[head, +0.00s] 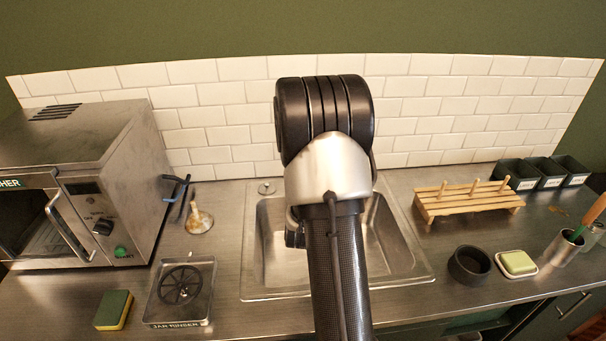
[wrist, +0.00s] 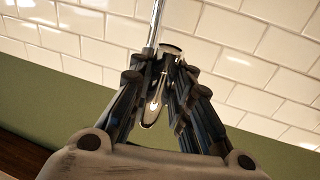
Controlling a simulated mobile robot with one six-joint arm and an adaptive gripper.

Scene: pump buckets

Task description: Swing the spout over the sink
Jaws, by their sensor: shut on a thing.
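In the wrist view my gripper (wrist: 168,66) is shut, with its fingertips drawn together on a chrome piece of the spout (wrist: 154,24). A bright chrome tube runs up from between the fingers, and a rounded metal end shows below the fingertips. In the head view my own arm stands in front of the middle of the sink (head: 263,290) and hides the spout and gripper. I cannot tell from there exactly where the spout lies over the basin.
A steel dishwasher (head: 128,180) and a jar rinser (head: 182,291) are left of the sink. A yellow-green sponge (head: 114,310) lies in front. On the right are a wooden rack (head: 466,200), a black bowl (head: 469,265) and a soap dish (head: 517,265). White tiles (head: 219,137) line the back.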

